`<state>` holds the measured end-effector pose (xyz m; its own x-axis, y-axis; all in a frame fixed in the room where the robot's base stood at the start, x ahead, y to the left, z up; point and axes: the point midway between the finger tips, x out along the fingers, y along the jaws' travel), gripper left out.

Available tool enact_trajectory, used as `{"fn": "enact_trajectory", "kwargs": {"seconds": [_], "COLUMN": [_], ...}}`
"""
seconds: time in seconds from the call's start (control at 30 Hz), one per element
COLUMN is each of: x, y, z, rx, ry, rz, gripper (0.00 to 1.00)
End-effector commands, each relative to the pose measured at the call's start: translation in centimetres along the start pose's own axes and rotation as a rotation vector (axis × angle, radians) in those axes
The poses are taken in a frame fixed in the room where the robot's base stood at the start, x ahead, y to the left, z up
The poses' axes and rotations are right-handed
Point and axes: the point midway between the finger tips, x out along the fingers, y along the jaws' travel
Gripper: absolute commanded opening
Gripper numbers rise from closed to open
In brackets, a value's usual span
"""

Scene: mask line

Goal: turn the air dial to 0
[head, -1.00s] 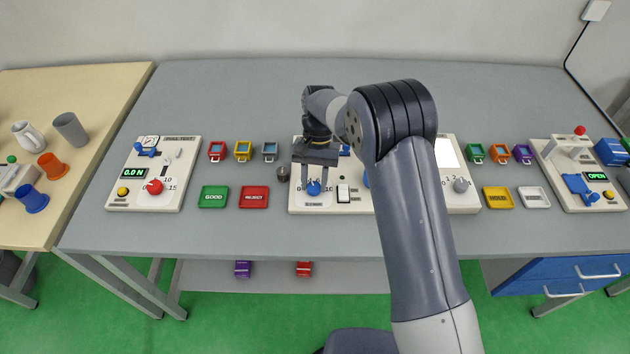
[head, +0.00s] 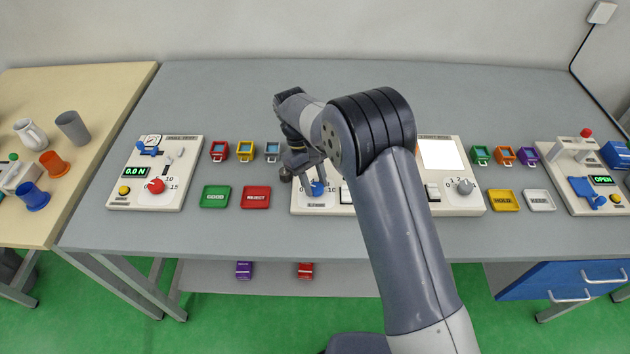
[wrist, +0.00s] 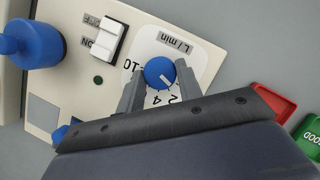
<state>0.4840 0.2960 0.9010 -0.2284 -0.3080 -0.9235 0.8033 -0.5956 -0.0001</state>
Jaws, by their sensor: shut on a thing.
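The air dial (head: 318,188) is a blue knob on the left part of the central white panel. In the wrist view the blue knob (wrist: 160,72) sits on a white plate marked "L/min", with 10 at its left and 2 and 4 below it. Its white pointer line slants to the lower right, toward the low numbers; the exact reading is unclear and the 0 is not readable. My gripper (head: 316,180) points down at the dial. In the wrist view its fingers (wrist: 152,86) lie on both sides of the knob, shut on it.
A white rocker switch (wrist: 107,38) and a larger blue knob (wrist: 30,44) stand near the dial. A dark grey round piece (head: 286,174) is just left of the panel. Green (head: 215,196) and red (head: 256,197) trays lie further left. The table front is clear.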

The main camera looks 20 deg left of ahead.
Motion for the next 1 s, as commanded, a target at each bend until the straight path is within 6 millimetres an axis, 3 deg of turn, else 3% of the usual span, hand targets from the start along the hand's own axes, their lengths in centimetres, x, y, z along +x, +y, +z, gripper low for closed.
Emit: {"fn": "enact_trajectory", "kwargs": {"seconds": [0.77, 0.8, 1.0], "x": [-0.05, -0.05, -0.03], "y": [-0.07, -0.07, -0.08], "z": [-0.04, -0.04, -0.02], "rx": [-0.097, -0.097, -0.096], "ry": [0.002, 0.002, 0.002], "rz": [0.041, 0.041, 0.041], "gripper": [0.11, 0.35, 0.52]}}
